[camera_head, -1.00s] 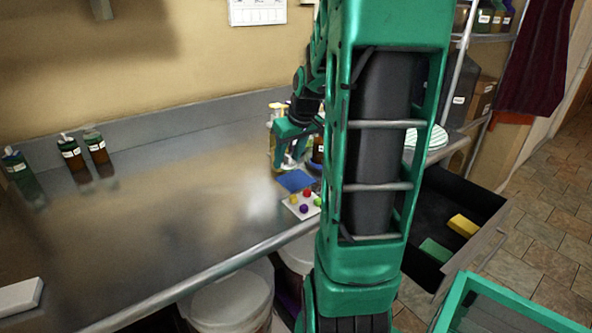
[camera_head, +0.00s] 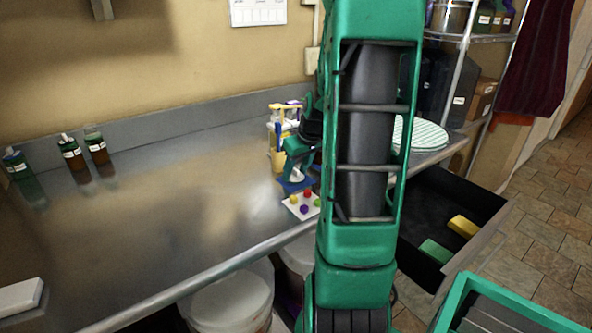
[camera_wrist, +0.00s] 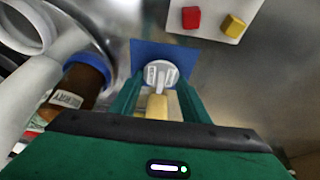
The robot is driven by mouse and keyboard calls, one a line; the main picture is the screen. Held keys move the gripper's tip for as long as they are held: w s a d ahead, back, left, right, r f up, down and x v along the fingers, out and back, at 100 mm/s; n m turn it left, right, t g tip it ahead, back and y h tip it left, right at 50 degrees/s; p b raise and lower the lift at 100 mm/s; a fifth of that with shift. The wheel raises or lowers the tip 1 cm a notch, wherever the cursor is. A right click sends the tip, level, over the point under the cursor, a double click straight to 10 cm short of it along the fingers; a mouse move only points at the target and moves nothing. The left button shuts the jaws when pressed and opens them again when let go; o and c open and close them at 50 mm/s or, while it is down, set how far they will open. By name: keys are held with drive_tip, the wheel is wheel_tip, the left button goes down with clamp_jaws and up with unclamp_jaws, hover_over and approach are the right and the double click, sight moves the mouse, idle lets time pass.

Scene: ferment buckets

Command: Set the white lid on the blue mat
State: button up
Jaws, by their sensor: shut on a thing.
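The blue mat (camera_head: 284,184) lies flat on the steel counter; it also shows in the wrist view (camera_wrist: 140,52). My gripper (camera_wrist: 158,88) is shut on the white lid (camera_wrist: 160,70), a small round piece between the fingertips. A pale tan piece (camera_wrist: 157,106) shows just behind the lid between the fingers. In the head view my gripper (camera_head: 296,168) points down over the mat with the white lid (camera_head: 292,179) under it. The lid overlaps the mat in both views; I cannot tell whether it touches it. My arm hides the area to the right.
A white card (camera_head: 293,210) with several coloured balls or pieces lies in front of the mat. A brown bottle (camera_wrist: 80,85) stands close to the left finger in the wrist view.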

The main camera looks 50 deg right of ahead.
drive_tip(key=o, duration=1)
drive_tip(key=d+v, duration=0.1)
drive_tip(key=v, duration=1)
drive_tip(key=s+a+f+m+g, duration=0.2)
drive_tip(key=s+a, duration=0.6)
drive_tip(key=a, duration=0.1)
drive_tip(key=s+a+f+m+g+y, duration=0.1)
drive_tip(key=s+a+f+g, duration=0.1)
drive_tip(key=s+a, duration=0.6)
drive_tip(key=a+f, duration=0.1)
drive_tip(key=a, duration=0.1)
drive_tip(key=shift+s+a+m, duration=0.3)
drive_tip(key=shift+s+m, duration=0.1)
